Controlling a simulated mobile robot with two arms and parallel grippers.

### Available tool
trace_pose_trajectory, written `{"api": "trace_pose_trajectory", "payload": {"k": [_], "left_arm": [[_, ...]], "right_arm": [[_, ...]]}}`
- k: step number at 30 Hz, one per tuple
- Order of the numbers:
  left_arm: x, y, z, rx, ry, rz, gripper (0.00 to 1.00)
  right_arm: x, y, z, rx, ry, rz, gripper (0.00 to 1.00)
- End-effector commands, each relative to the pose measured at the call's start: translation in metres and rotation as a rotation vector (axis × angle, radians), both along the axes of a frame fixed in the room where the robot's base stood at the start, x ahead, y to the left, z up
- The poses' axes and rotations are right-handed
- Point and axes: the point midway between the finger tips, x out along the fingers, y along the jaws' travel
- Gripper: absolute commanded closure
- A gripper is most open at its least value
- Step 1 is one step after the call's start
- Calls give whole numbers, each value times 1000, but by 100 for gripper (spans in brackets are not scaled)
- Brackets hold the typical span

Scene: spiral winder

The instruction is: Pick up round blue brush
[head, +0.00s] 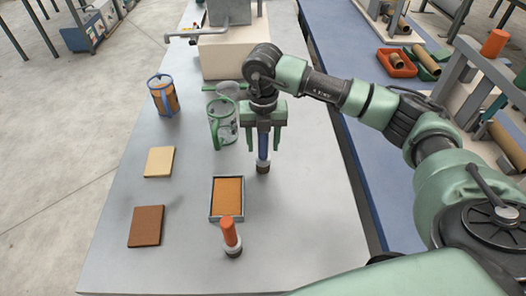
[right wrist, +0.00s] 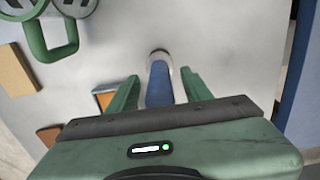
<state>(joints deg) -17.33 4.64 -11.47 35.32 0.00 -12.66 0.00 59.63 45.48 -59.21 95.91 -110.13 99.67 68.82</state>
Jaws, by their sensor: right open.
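The round blue brush (head: 263,150) stands upright on the grey table, its blue handle up and a dark brush end at the bottom. My right gripper (head: 263,148) is above it, pointing down, with its two green fingers on either side of the handle. In the right wrist view the blue handle (right wrist: 160,85) runs up between the open fingers (right wrist: 158,88). A gap shows on both sides, so the fingers look apart from it. The top of the handle is hidden by the gripper. My left gripper is in neither view.
An orange-handled brush (head: 229,235) stands by a framed orange pad (head: 228,195). A tan block (head: 159,161) and brown block (head: 146,226) lie to the left. Green-handled cups (head: 222,122) and a blue-framed cup (head: 163,96) stand behind. The table's right front is clear.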

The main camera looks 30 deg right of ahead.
Motion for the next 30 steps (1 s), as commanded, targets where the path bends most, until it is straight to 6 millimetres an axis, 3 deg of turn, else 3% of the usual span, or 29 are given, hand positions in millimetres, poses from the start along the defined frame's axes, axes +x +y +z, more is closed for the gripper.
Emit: {"api": "trace_pose_trajectory", "payload": {"k": [6,13,14,19,30], "left_arm": [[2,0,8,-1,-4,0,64],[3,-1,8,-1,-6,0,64],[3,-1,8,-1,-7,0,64],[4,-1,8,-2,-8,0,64],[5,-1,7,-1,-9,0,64]], "right_arm": [[0,0,-25,0,2,1,50],[0,0,-28,0,0,1,50],[0,0,-28,0,0,1,53],[0,0,-28,0,0,1,100],[1,0,-25,0,-1,0,100]]}}
